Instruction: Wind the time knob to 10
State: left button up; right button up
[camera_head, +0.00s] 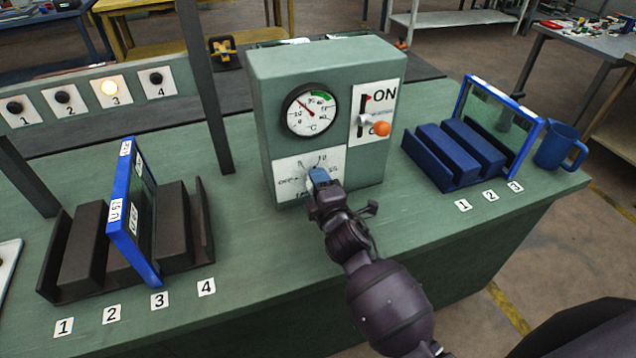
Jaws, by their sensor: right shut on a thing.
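A green control box (322,62) stands on the green workbench. The gripper covers part of the dial marks, so the knob's setting cannot be read. Above the knob is a round temperature gauge (312,111) with its needle pointing up and left. An ON switch plate (376,104) with an orange-tipped lever (381,128) is at right. My left gripper is not in view.
A dark slotted rack (80,250) holding a blue-framed panel (128,212) stands left. A blue rack (447,160), another blue-framed panel (500,115) and a blue mug (556,146) stand right. Numbered buttons (110,88), number 3 lit, are behind. The bench front is clear.

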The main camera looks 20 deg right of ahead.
jog(key=shift+m, duration=1.1)
jog(key=shift+f, duration=0.1)
jog(key=o, duration=0.9)
jog(key=s, duration=1.1)
jog(key=shift+d, duration=0.15)
